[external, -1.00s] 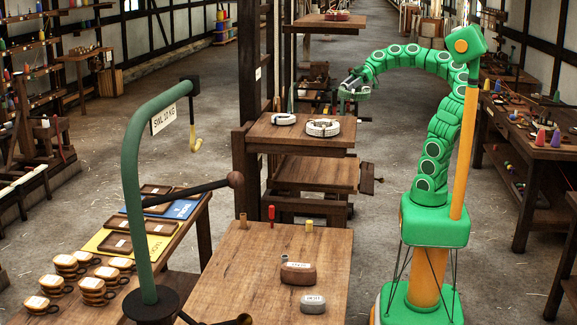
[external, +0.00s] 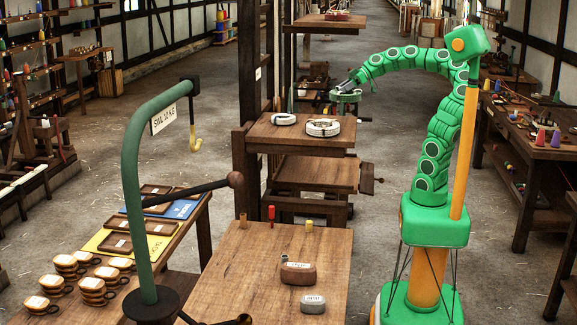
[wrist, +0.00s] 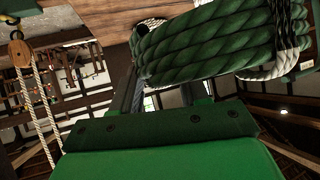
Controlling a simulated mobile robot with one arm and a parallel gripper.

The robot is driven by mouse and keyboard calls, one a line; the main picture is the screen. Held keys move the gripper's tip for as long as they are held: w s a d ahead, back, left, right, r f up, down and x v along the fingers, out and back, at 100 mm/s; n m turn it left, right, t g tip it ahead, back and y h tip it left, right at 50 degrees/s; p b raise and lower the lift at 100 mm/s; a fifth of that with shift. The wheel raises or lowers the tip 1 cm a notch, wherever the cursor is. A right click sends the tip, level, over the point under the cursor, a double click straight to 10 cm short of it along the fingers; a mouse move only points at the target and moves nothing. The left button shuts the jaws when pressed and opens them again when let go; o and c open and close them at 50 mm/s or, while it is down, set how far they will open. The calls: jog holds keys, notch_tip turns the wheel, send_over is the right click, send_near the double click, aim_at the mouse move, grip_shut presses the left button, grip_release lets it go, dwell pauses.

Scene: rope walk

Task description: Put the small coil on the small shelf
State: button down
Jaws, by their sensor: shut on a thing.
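My gripper (external: 352,86) is shut on a green rope coil (external: 346,97), which hangs in the air just behind and right of the middle shelf (external: 275,135). In the wrist view the coil (wrist: 215,42) fills the upper right, its thick green strands bound with dark and white cord at one side. The fingertips are mostly hidden behind it. On the middle shelf lie a smaller white coil (external: 283,119) and a larger white coil (external: 323,128).
A dark post (external: 250,90) stands left of the shelves. A lower shelf (external: 315,172) sits beneath them. The front table (external: 240,290) holds a brown block and a grey block. A wooden pulley with rope (wrist: 22,55) hangs at left in the wrist view.

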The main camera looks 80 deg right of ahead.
jog(key=w+d+f, duration=0.1)
jog(key=w+f, duration=0.1)
jog(key=w+d+f, duration=0.1)
jog(key=w+f, duration=0.2)
jog(key=w+d+f, duration=0.1)
jog(key=w+f, duration=0.1)
jog(key=w, duration=0.1)
jog(key=shift+d+f, duration=0.2)
jog(key=shift+d, duration=0.1)
jog(key=shift+w+d+f, duration=0.15)
jog(key=shift+w+f, duration=0.1)
jog(key=shift+f, duration=1.55)
jog(key=c, duration=0.6)
grip_release()
jog(key=shift+f, duration=0.1)
jog(key=shift+o, duration=0.2)
